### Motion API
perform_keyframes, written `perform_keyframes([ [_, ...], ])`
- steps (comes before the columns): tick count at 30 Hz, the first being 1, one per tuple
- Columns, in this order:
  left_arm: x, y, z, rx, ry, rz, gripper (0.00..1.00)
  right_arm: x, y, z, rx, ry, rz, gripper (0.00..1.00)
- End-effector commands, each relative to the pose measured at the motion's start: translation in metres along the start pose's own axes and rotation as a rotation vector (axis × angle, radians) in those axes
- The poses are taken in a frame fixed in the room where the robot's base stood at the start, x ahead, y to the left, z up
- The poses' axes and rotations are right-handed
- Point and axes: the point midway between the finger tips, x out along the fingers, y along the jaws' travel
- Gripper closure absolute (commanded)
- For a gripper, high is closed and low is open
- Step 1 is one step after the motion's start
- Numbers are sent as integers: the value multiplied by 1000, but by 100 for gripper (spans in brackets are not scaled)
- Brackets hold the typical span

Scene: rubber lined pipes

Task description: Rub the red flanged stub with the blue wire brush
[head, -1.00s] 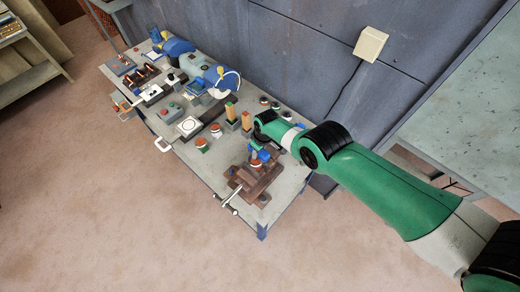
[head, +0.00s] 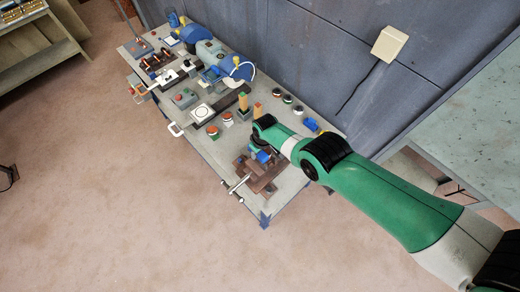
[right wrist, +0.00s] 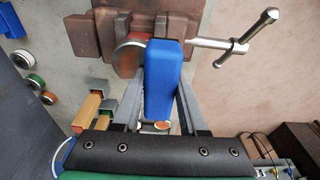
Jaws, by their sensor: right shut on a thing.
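My right gripper (right wrist: 158,95) is shut on the blue wire brush (right wrist: 162,72), whose blue block shows between the fingers in the right wrist view. The brush also shows in the head view (head: 263,156), above the brown vise (head: 264,180). My left gripper is not in view.
The vise's silver handle (right wrist: 240,46) sticks out past the bench edge. Wooden blocks (head: 243,101) and several round capped pieces (head: 287,99) stand beside my gripper.

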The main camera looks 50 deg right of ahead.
Motion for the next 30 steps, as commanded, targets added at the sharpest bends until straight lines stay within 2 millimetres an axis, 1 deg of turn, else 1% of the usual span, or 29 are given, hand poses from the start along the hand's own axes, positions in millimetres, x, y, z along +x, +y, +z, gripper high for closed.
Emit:
perform_keyframes([
  [4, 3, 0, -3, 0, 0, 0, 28, -5, 0, -1, 0, 2, 0, 100],
  [9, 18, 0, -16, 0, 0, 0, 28, -24, 0, -4, 0, 2, 0, 100],
  [12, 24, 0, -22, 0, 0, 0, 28, -32, 0, -6, 0, 2, 0, 100],
  [27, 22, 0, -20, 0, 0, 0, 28, -30, 1, -5, 0, 2, 0, 100],
  [30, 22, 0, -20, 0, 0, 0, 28, -30, 1, -5, 28, 1, 1, 100],
])
